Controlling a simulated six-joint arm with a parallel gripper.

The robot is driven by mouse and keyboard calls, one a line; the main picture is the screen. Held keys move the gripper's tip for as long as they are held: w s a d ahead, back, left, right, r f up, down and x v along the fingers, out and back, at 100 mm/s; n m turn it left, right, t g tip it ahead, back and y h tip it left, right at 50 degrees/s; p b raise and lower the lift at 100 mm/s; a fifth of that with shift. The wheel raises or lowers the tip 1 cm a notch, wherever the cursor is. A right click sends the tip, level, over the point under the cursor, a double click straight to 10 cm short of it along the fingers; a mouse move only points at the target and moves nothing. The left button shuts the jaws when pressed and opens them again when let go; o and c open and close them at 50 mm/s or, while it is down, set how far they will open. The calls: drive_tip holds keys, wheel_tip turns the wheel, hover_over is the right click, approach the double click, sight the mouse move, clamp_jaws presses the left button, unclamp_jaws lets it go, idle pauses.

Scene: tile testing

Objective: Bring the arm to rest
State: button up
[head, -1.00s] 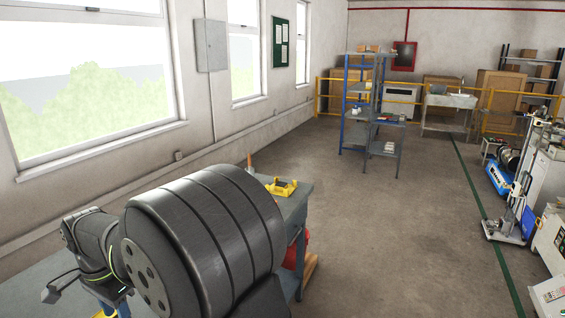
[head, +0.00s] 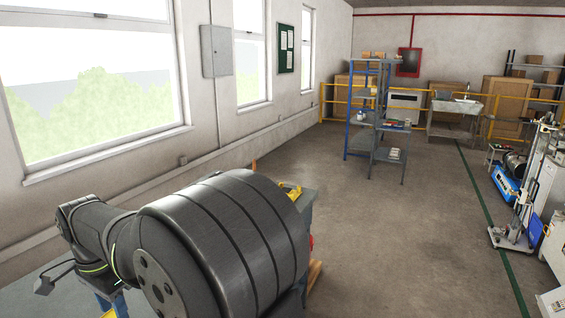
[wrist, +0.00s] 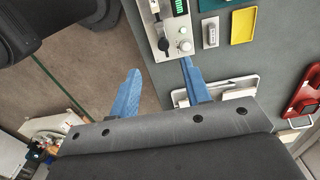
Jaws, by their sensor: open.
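My gripper (wrist: 160,67) shows in the wrist view with its two blue fingers apart and nothing between them. It hangs over the edge of a grey bench top (wrist: 222,62), with the left finger over the floor and the right finger over the bench. A control box (wrist: 172,28) with knobs and a green display lies just beyond the fingers. A white tray-like piece (wrist: 240,84) is partly hidden behind the right finger. In the head view my large dark arm link fills the lower left, and I cannot make out the fingertips there.
The wrist view also shows a yellow tray (wrist: 243,25), a small grey device (wrist: 210,32) and a red item (wrist: 303,98) on the bench. In the head view, a wall with windows stands left, a blue-framed shelf (head: 362,110) stands farther back, and the middle floor (head: 400,220) is clear.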

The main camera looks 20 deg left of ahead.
drive_tip(key=shift+f, duration=0.9)
drive_tip(key=o, duration=1.2)
drive_tip(key=shift+o, duration=0.2)
drive_tip(key=s+r+n, duration=0.2)
drive_tip(key=s+n, duration=0.4)
drive_tip(key=n, duration=1.2)
wheel_tip(320, 180, down, 10)
drive_tip(key=shift+s+f, duration=0.1)
drive_tip(key=shift+f, duration=0.05)
wheel_tip(320, 180, up, 10)
